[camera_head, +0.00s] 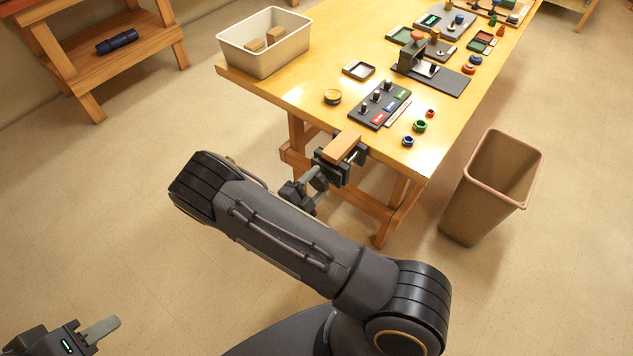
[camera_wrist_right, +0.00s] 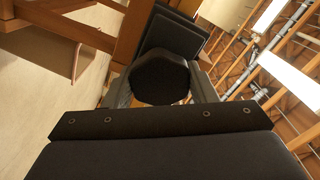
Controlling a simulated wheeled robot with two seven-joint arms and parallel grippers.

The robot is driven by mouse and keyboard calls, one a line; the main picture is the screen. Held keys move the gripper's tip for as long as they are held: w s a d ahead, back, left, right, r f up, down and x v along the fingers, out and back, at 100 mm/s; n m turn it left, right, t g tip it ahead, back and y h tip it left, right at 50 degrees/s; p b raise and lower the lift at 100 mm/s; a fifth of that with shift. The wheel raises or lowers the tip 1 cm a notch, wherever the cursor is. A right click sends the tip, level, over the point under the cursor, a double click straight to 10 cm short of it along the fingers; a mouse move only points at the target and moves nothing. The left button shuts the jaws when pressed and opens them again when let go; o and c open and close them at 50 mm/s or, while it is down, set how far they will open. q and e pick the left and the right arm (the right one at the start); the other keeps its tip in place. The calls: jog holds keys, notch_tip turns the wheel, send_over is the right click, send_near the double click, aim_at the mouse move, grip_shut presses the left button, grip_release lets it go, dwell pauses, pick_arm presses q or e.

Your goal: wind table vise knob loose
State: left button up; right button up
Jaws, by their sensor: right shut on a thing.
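The table vise (camera_head: 334,170) is fixed to the near edge of the workbench, with a wooden block (camera_head: 343,147) at its jaws. My right gripper (camera_head: 314,187) reaches the front of the vise. In the right wrist view the vise's dark, rounded knob (camera_wrist_right: 160,79) sits between the two grey fingers (camera_wrist_right: 160,92), which are shut on it. In the head view the knob is mostly hidden by the gripper. My left gripper (camera_head: 101,329) is low at the bottom left, away from the bench; whether it is open is unclear.
The workbench (camera_head: 285,88) holds a pale bin (camera_head: 264,60) with blocks, a dark switch panel (camera_head: 380,107), a round yellow-topped tin (camera_head: 333,97) and several small coloured rings. A brown waste bin (camera_head: 490,190) stands on the floor at right. A wooden shelf (camera_head: 110,62) is at upper left.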

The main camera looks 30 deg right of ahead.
jog(key=shift+s+f, duration=0.1)
jog(key=shift+f, duration=0.05)
jog(key=o, duration=1)
jog(key=shift+c, duration=0.2)
jog(key=shift+a, duration=0.15)
jog(key=b+v, duration=0.1)
jog(key=v, duration=0.6)
jog(key=shift+a, duration=0.25)
jog(key=shift+s, duration=0.1)
